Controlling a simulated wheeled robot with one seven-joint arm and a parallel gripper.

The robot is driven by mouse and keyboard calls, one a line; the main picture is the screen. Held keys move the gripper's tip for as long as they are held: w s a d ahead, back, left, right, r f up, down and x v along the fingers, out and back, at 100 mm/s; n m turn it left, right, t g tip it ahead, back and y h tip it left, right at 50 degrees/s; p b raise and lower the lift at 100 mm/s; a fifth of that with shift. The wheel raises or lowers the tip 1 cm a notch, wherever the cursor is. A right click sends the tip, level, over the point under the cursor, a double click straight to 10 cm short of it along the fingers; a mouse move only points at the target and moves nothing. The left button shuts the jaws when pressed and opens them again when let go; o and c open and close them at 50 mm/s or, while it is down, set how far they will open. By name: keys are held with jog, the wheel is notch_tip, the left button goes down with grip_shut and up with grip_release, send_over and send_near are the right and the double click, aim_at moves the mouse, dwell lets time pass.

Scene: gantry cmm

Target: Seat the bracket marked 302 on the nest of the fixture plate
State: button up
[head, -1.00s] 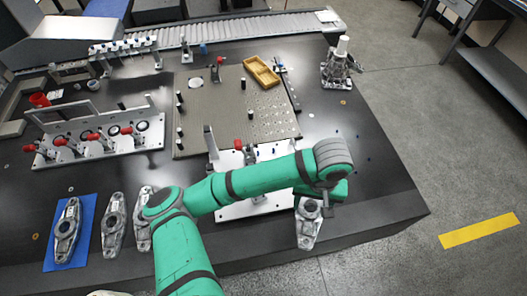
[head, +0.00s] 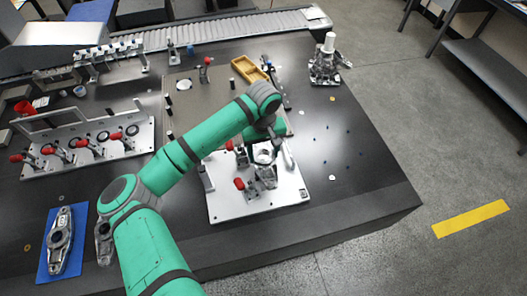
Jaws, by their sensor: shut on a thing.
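My gripper (head: 277,143) is shut on a grey metal bracket (head: 265,156) and holds it over the white fixture plate (head: 285,203). The bracket hangs steeply tilted among the plate's red-handled clamps (head: 239,184). I cannot tell whether it touches the plate, and the nest is not clear to see behind it. No mark 302 can be read. Another bracket (head: 60,240) lies on a blue mat (head: 47,268) at the front left. One more bracket (head: 104,243) lies beside it, partly hidden by my arm.
A second clamp fixture (head: 140,150) with red handles stands at the left. A perforated plate with posts and a yellow tray (head: 249,69) lie behind the fixture plate. A metal device (head: 326,65) stands at the back right.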

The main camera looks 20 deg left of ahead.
aim_at(263, 162)
jog(key=shift+f, duration=2.9)
jog(key=shift+f, duration=1.3)
dwell(0.5)
jog(key=o, duration=1.6)
notch_tip(263, 162, up, 11)
jog(key=shift+f, duration=0.1)
jog(key=shift+d, duration=0.1)
